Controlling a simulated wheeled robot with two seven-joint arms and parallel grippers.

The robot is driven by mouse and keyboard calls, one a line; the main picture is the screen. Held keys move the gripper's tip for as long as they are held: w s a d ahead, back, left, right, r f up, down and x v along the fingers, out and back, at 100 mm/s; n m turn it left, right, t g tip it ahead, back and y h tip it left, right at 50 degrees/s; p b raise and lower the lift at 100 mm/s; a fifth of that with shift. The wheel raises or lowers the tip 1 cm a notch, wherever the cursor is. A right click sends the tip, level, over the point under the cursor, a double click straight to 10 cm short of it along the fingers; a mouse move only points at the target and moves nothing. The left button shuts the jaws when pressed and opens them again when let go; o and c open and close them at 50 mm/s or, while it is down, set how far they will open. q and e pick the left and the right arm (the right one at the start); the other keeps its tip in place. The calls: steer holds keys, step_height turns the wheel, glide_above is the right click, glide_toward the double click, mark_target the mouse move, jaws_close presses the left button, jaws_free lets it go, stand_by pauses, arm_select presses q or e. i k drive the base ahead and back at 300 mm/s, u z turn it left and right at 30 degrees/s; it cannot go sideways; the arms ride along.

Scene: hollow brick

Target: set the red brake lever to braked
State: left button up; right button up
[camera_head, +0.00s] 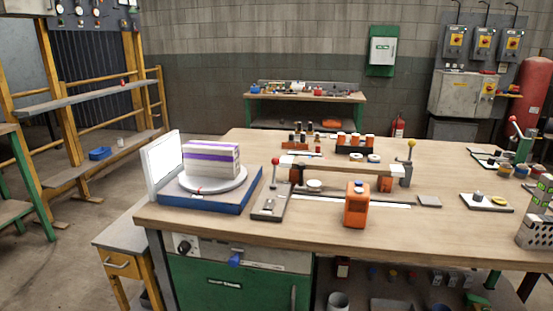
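A lever with a red ball knob (275,161) stands on a dark grey plate (269,208) near the front of the wooden bench, just right of a blue-based turntable. Its thin stem is nearly upright. A second red-knobbed lever (514,121) is at the far right of the bench, its stem tilted. I cannot tell from markings which lever is the brake or which position counts as braked. Neither of my grippers is in view.
An orange device (357,206) stands right of the near lever. A yellow-knobbed lever (410,146) is farther back.

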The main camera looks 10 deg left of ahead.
mark_target(275, 161)
steer(key=u, duration=2.05)
steer(key=i, duration=1.25)
steer(key=z, duration=2.9)
